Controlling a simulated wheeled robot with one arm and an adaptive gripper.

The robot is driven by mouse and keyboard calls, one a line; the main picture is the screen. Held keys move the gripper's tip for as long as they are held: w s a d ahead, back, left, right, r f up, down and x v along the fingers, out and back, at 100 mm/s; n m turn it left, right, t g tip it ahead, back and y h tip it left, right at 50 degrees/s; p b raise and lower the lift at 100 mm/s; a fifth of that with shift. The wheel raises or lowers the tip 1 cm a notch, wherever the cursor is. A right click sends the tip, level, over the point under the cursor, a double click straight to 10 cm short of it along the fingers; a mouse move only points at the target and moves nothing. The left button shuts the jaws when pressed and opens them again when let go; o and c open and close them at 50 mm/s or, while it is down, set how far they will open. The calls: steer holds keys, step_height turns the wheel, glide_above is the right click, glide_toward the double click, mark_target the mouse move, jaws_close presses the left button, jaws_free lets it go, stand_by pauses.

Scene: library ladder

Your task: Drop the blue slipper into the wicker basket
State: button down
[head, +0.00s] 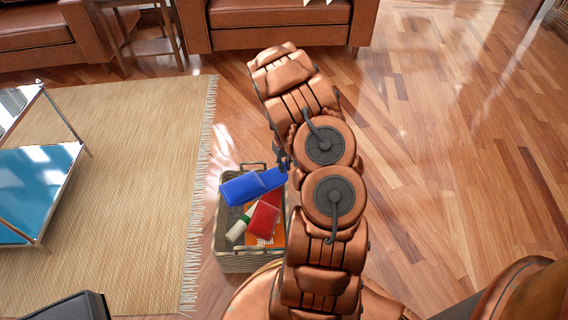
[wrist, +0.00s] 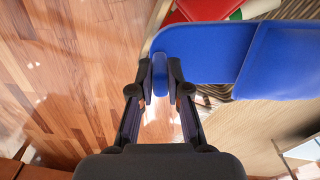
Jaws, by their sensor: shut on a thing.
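The blue slipper (head: 252,187) is held above the wicker basket (head: 246,262) in the head view, over its far part. My gripper (head: 283,160) is at the slipper's right end, partly hidden by my arm. In the wrist view my gripper (wrist: 160,88) is shut on an edge of the blue slipper (wrist: 205,50), which stretches to the right. The basket holds a red item (head: 264,219), a white and green item (head: 238,227) and an orange item (head: 276,238). Whether the slipper touches the basket rim is unclear.
A woven rug (head: 130,180) lies left of the basket. A glass-topped table (head: 35,185) stands on it at the left. Brown leather sofas (head: 270,12) are at the back. The wooden floor (head: 460,130) at the right is clear.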

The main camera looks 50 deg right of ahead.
steer(key=shift+f+b, duration=0.9)
steer(key=shift+f, duration=1.25)
steer(key=c, duration=1.1)
jaws_free()
steer(key=shift+o, duration=0.2)
step_height(320, 180, up, 12)
